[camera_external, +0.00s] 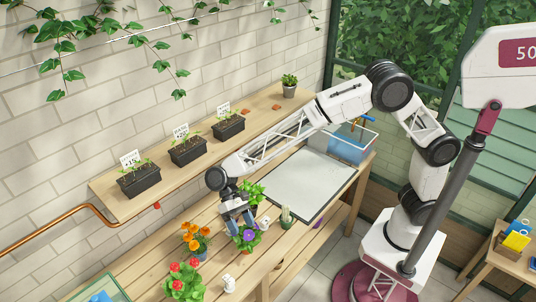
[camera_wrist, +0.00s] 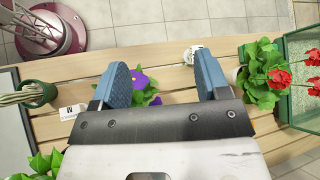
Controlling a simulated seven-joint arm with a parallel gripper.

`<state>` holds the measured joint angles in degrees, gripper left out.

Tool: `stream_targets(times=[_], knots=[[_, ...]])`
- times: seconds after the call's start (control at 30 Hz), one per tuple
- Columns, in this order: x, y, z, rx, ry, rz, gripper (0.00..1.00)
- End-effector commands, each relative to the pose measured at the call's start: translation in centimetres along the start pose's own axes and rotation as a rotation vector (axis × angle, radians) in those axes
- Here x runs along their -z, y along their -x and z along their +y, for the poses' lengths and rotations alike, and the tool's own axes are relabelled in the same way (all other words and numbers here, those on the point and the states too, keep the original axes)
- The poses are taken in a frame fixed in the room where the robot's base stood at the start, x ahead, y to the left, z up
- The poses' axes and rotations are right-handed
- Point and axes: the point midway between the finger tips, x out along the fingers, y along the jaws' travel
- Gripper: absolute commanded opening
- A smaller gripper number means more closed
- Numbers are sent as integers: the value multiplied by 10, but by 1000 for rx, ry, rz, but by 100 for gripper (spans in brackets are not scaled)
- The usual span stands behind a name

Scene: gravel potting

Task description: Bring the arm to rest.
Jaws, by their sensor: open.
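My gripper (camera_external: 237,207) is over the wooden bench (camera_external: 135,268), among the potted flowers. A purple-flowered plant (camera_external: 248,236) is right beside and below the fingers. In the wrist view the purple-flowered plant (camera_wrist: 145,82) is partly hidden by the left finger; I cannot tell whether they touch.
Close by are orange flowers (camera_external: 195,238), red flowers (camera_external: 184,281), a leafy plant (camera_external: 252,193), a cactus (camera_external: 286,217) and a small white object (camera_external: 229,283). A grey mat (camera_external: 305,182) lies clear. Black planters (camera_external: 188,151) stand on the wall shelf.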

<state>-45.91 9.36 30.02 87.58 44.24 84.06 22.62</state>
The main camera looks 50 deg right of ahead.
Motion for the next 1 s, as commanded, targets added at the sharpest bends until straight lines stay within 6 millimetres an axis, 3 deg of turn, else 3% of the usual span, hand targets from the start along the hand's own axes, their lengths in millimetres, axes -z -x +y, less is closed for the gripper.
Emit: stream_targets(times=[0.17, 0.37, 0.7, 1.0], knots=[[-17, 21, 17, -13, 30, 47, 69], [-33, 55, 54, -11, 41, 123, 69], [-76, 127, 164, -8, 41, 319, 69], [-123, 165, 268, -30, 32, 497, 69]])
